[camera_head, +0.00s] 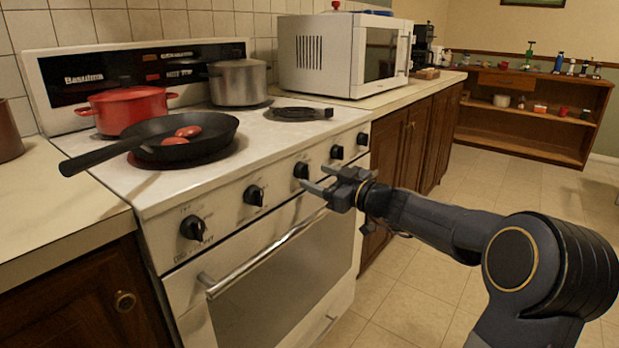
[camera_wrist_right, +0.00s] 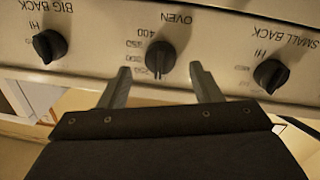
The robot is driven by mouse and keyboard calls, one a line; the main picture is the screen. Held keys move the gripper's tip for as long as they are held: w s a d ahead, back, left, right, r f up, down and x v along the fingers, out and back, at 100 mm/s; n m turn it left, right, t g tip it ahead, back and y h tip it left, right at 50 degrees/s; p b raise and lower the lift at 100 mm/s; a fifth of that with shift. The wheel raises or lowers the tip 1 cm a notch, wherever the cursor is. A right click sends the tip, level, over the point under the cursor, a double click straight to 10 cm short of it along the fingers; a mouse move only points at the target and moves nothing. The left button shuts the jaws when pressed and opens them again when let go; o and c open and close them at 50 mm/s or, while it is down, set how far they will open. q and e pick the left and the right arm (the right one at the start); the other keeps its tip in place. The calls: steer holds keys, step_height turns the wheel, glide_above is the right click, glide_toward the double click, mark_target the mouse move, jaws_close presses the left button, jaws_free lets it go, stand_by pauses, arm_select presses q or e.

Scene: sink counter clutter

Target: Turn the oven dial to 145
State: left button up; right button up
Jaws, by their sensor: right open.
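The oven dial (camera_wrist_right: 160,58) is a black knob labelled OVEN, with numbers such as 400 beside it, seen upside down in the right wrist view. It is the middle black knob (camera_head: 301,170) on the white stove front in the head view. My right gripper (camera_head: 316,178) is open in front of it. In the right wrist view its two fingertips (camera_wrist_right: 162,74) are on either side of the dial, with gaps on both sides, apart from it. The dial's exact setting is too small to read. My left gripper is not in view.
Other knobs flank the dial: one marked BIG BACK (camera_wrist_right: 49,45) and one marked SMALL BACK (camera_wrist_right: 271,75). The oven door handle (camera_head: 265,254) runs below. A black pan (camera_head: 215,148) with red items, a red pot (camera_head: 125,110) and a grey pot (camera_head: 238,82) stand on the stove.

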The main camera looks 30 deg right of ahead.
mark_target(308, 173)
steer(key=shift+x, duration=1.5)
